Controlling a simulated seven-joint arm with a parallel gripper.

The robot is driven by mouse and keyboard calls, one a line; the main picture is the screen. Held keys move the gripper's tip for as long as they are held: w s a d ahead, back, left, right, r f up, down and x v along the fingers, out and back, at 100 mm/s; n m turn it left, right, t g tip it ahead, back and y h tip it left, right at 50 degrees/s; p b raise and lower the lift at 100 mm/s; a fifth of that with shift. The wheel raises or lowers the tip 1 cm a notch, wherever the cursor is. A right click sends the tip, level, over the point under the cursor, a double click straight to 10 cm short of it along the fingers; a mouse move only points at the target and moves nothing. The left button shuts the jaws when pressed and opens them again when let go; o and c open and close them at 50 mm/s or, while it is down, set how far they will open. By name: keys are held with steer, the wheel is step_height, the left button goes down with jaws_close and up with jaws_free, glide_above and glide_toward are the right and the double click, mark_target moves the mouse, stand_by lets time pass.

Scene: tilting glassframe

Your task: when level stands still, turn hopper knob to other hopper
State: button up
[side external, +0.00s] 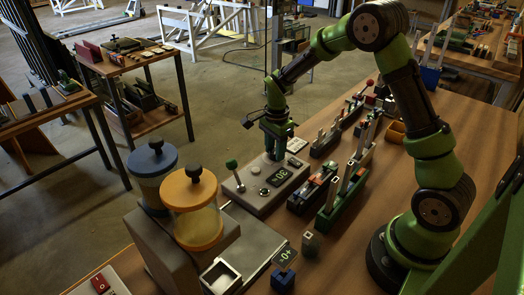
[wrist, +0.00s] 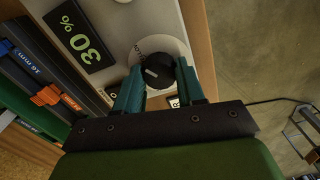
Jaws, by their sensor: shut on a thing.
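My gripper (side external: 275,148) reaches down onto the far end of the grey control box (side external: 248,204). In the wrist view its two teal fingers (wrist: 158,82) are shut on the black hopper knob (wrist: 158,66), one on each side. The knob has a pale pointer mark and sits on a light round plate with small print. In the side view the fingers hide the knob. The display (wrist: 80,42) beside it reads 30 %. Two hoppers stand at left: one with a blue lid (side external: 150,160), one with an orange lid (side external: 186,190) and yellowish contents low in its clear wall.
A green-balled lever (side external: 232,164) stands on the box's left side. A metal tray (side external: 220,278) and a small display (side external: 285,256) are in front. Racks with upright pieces (side external: 340,195) crowd the bench to the right of the box. Bare wood lies further right.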

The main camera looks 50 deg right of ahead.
steer(key=n, duration=0.6)
steer(key=shift+n, duration=0.4)
steer(key=n, duration=0.6)
steer(key=shift+r, duration=0.1)
steer(key=n, duration=0.5)
steer(key=shift+n, duration=2.5)
steer(key=o, duration=0.8)
steer(key=shift+c, duration=0.2)
